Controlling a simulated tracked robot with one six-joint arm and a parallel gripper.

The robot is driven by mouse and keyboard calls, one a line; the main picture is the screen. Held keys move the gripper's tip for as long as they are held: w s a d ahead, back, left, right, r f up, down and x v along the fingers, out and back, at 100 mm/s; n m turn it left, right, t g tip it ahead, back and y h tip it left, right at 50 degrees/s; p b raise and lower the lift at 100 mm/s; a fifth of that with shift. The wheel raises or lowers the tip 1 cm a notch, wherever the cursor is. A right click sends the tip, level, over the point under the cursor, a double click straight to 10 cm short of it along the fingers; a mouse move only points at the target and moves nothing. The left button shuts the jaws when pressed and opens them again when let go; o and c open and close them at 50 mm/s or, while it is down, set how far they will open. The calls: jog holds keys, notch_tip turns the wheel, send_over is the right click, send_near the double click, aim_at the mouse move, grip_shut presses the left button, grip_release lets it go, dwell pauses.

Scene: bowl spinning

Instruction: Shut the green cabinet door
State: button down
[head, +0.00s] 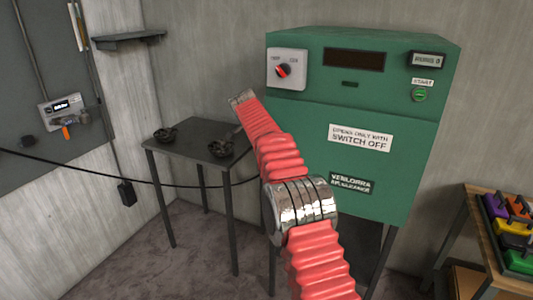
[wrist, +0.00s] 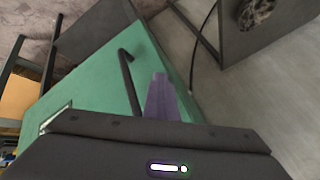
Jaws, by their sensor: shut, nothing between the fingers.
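The green cabinet (head: 330,45) stands in the middle of the head view. Its door (head: 300,125) is the lower green panel and carries white and dark labels. My red-sleeved arm crosses in front of it and hides its left side. Whether the door is fully closed I cannot tell. In the wrist view, a green panel (wrist: 95,75) with a dark bent handle (wrist: 128,75) lies ahead. My gripper (wrist: 160,82) is shut and empty, its purplish fingers just right of the handle, over the panel's edge. Contact cannot be made out.
A dark table (head: 195,133) with dark bowl-like items stands left of the cabinet. A wooden shelf (head: 475,225) with coloured items stands at the right. A black cable (head: 75,165) hangs across the left. A red-pointer switch (head: 283,70) is on the cabinet's upper left.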

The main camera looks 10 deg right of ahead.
jog(key=s+a+r, duration=0.2)
jog(key=a+r, duration=0.2)
jog(key=r, duration=0.1)
jog(key=shift+s+a+r, duration=0.2)
jog(key=shift+s+a, duration=0.05)
